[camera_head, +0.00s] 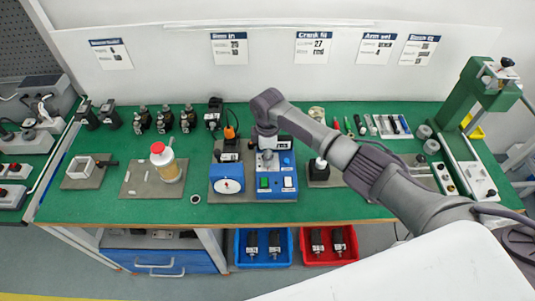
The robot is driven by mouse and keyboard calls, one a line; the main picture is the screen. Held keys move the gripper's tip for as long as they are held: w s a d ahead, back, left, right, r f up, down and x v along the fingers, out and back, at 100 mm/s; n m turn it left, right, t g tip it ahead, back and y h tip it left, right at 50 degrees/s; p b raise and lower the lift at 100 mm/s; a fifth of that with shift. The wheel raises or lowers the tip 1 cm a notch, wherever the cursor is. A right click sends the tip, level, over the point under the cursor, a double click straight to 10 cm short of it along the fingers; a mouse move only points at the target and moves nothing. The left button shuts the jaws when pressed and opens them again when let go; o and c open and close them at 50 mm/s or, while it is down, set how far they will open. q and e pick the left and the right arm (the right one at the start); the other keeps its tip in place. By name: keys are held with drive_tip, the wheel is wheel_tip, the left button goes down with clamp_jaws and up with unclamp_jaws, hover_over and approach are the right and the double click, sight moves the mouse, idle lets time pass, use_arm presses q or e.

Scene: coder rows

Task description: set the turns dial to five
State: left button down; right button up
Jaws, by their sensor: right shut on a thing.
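A blue control box (284,187) stands on a grey plate at the middle of the green bench, with a green button, a white button and a small display at its top. A second blue box beside it on the left has a round white face (228,186). My right gripper (267,154) reaches down from the right over the back left part of the control box. It is shut on a small grey dial knob there, which the fingers mostly hide. The dial's marks and setting are too small to read. My left gripper is not in view.
A dark cylinder on a plate (319,171) is close on the right. A green press (477,105) stands at far right. Blue (263,248) and red (328,246) bins sit below the bench front.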

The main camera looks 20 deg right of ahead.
drive_tip(key=o, duration=1.1)
drive_tip(key=shift+o, duration=0.2)
